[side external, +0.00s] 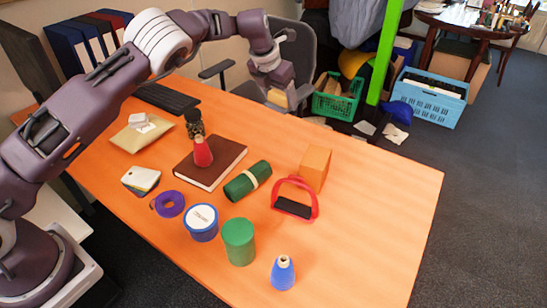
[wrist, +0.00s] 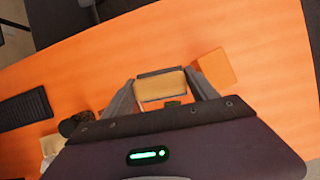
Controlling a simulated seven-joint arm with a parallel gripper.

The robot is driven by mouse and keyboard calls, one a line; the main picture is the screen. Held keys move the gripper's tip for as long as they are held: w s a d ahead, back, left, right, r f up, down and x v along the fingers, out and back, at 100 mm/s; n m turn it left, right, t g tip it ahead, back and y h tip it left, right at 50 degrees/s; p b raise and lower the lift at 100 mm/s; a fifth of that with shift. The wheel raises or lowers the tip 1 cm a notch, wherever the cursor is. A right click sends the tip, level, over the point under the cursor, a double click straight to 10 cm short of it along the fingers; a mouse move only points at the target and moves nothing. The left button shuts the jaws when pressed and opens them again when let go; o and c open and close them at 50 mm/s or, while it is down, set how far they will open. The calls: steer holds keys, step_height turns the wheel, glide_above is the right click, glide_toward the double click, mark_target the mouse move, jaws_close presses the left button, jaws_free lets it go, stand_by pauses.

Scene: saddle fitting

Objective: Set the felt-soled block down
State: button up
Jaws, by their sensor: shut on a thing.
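My gripper (wrist: 162,90) is shut on a tan block (wrist: 162,86), which sits between the two fingers. A dark grey layer shows along one edge of the block in the wrist view, like a felt sole. In the side view my gripper (side external: 277,92) hangs near the far edge of the orange table (side external: 370,210), with the tan block (side external: 278,98) partly hidden by the fingers. The block appears to be above the table; the exact gap is unclear.
An orange block (side external: 315,168) stands nearby, beside a red stirrup-shaped thing (side external: 296,199). The table's right part is clear.

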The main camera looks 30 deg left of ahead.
mark_target(272, 89)
steer(key=a, duration=0.1)
steer(key=w+a+n, duration=0.1)
steer(key=a, duration=0.1)
step_height(272, 89, down, 21)
steer(key=shift+d+r, duration=0.15)
steer(key=o, duration=1.4)
steer(key=shift+s+r, duration=0.1)
steer(key=shift+r, duration=0.2)
steer(key=v, duration=1.1)
steer(key=shift+s+d+r, duration=0.1)
steer(key=shift+d+r, duration=0.1)
steer(key=shift+r, duration=0.1)
